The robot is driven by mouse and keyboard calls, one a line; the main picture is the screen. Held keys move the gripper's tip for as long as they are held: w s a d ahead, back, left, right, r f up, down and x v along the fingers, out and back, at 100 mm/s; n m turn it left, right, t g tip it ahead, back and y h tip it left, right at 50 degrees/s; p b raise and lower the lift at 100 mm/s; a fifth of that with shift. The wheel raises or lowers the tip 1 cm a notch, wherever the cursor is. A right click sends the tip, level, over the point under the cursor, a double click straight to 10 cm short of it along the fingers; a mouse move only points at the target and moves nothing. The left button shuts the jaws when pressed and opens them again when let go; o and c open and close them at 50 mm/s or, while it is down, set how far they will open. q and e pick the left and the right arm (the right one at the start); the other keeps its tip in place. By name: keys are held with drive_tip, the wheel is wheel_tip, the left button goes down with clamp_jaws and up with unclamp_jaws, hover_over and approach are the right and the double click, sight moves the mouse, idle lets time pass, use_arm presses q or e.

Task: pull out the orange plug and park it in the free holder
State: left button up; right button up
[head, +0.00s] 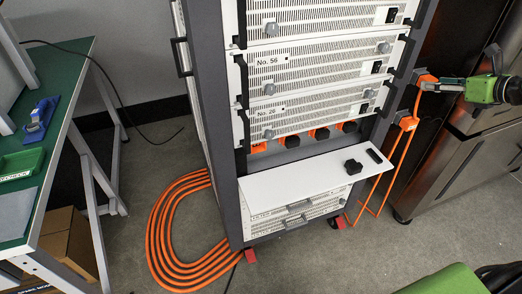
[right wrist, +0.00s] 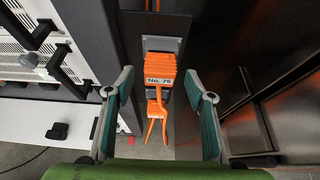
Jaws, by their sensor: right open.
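An orange plug (right wrist: 160,67) labelled "No. 75" sits in a grey mount on the rack's dark side in the right wrist view. It also shows in the head view (head: 426,78) on the rack's right side. A second orange plug (head: 408,122) is below it, also in the right wrist view (right wrist: 155,106). Orange cables hang from them. My right gripper (head: 436,84) is open at the upper plug; in the right wrist view (right wrist: 159,84) its fingers stand apart on either side, with visible gaps. My left gripper is not in view. I cannot tell which holder is free.
The rack (head: 228,180) has several vented units and a row of orange-and-black connectors (head: 291,141). A white shelf (head: 295,185) juts out with a black block (head: 353,166) on it. Orange cables (head: 160,225) loop on the floor. A steel cabinet (head: 470,165) stands close at right.

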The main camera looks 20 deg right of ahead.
drive_tip(key=v, duration=0.6)
idle(0.5)
